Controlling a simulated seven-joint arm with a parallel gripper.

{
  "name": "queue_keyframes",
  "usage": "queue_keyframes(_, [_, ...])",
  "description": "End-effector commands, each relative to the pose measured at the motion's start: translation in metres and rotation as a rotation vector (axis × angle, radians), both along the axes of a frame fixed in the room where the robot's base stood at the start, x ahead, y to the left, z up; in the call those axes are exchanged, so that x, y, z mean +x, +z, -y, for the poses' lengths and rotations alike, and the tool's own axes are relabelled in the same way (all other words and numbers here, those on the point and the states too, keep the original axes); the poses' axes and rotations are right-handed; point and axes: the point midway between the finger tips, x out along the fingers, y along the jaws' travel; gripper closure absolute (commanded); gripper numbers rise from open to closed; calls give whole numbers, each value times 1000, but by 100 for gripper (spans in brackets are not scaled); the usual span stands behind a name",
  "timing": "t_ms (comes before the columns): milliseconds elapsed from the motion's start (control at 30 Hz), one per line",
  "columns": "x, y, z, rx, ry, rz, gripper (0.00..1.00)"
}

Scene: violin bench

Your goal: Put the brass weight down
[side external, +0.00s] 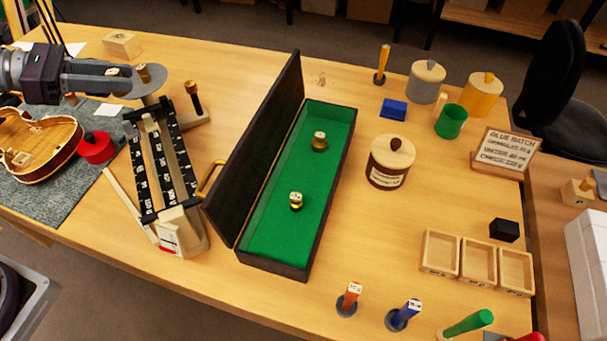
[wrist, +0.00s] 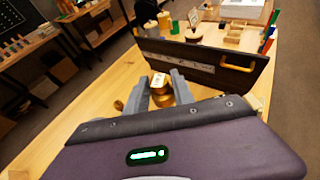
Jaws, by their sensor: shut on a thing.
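My gripper (side external: 122,72) is at the far left in the side view, beside the balance's grey pan (side external: 158,98). It is shut on a brass weight with a pale marked top (wrist: 158,82), which shows between the fingers in the wrist view. The balance (side external: 160,165) has a black scaled beam. The open green-lined case (side external: 272,235) holds two brass weights (side external: 319,141), (side external: 296,201), standing apart.
The case's raised dark lid (side external: 255,150) stands between the balance and the lining. A violin (side external: 38,140) and a red pot (side external: 96,148) lie left of the balance. A lidded jar (side external: 390,165) and wooden trays (side external: 478,262) are on the right.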

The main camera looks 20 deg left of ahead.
Motion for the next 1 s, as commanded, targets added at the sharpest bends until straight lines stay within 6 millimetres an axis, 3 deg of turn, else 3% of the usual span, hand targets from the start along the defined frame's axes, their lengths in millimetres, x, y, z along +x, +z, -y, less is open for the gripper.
queue_keyframes(100, [-1, 14, 4, 1, -22, 1, 100])
queue_keyframes(467, [-39, -9, 71, -1, -484, -1, 100])
queue_keyframes(733, [-103, -44, 114, 0, -1121, -2, 100])
queue_keyframes(867, [-136, -67, 114, 1, -1525, -3, 100])
queue_keyframes(1000, [-156, -87, 99, 0, -1961, -5, 100])
